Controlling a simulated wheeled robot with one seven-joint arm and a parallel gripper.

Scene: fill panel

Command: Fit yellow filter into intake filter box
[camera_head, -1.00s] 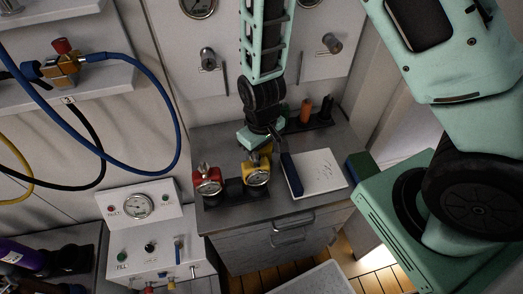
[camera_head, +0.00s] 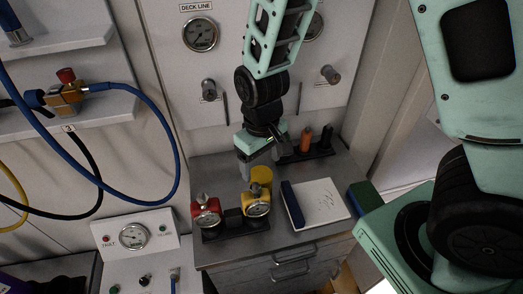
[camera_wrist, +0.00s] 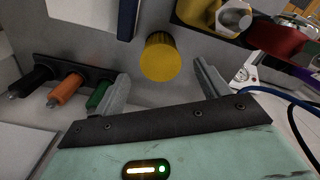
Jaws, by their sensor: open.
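The yellow filter (camera_wrist: 160,57) is a short yellow cylinder on the grey counter. It stands ahead of and between the spread fingers of my gripper (camera_wrist: 160,92) in the wrist view, apart from both. In the head view the filter (camera_head: 262,175) shows partly behind the yellow-cased gauge. My gripper (camera_head: 260,158) is open and empty above and behind it. I cannot identify the intake filter box for certain in either view.
Red (camera_head: 205,211) and yellow (camera_head: 256,203) gauges stand close in front of the filter. A notepad (camera_head: 322,203) with a blue edge lies right. A dark rack (camera_head: 315,153) holds small cylinders behind. A gauge panel (camera_head: 135,236) is at lower left; hoses hang left.

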